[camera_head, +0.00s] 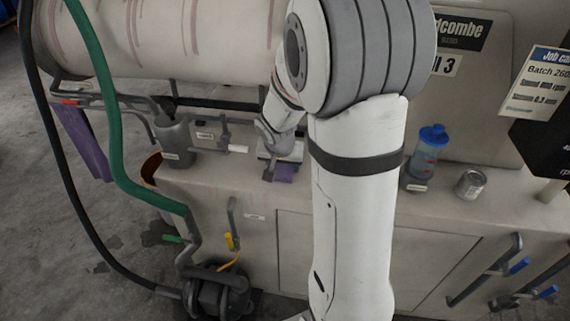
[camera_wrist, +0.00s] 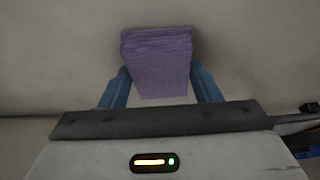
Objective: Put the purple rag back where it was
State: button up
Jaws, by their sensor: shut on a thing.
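My gripper (camera_head: 281,160) is over the top of the machine's cabinet, left of my arm's large white link. In the wrist view its two blue fingers (camera_wrist: 160,84) are shut on the purple rag (camera_wrist: 157,62), which looks like a compact folded block. The rag (camera_head: 284,173) also shows in the head view, just below the gripper near the cabinet's front edge. I cannot tell whether it touches the surface. A longer purple cloth (camera_head: 84,142) hangs from the rail at the far left.
A grey jug (camera_head: 173,139) stands left of my gripper. A blue-lidded bottle (camera_head: 427,156) and a metal can (camera_head: 470,184) stand right of my arm. A green hose (camera_head: 106,100) and a black hose (camera_head: 55,150) run down the left. A large drum (camera_head: 160,40) lies behind.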

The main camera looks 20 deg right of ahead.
jog(key=shift+f, duration=0.15)
jog(key=o, duration=0.9)
jog(key=shift+o, duration=0.2)
jog(key=shift+s+r, duration=0.1)
jog(key=shift+r, duration=0.1)
jog(key=shift+r, duration=0.3)
jog(key=p+v, duration=0.1)
jog(key=v, duration=1)
jog(key=s+a+n+y, duration=0.1)
jog(key=s+a+n, duration=0.2)
jog(key=s, duration=0.5)
jog(key=s+a+n+g+y, duration=0.1)
jog(key=s+a+n, duration=0.2)
jog(key=s, duration=0.5)
jog(key=shift+s+a+r+n, duration=0.3)
jog(key=shift+a+r+n, duration=0.1)
jog(key=shift+a, duration=0.3)
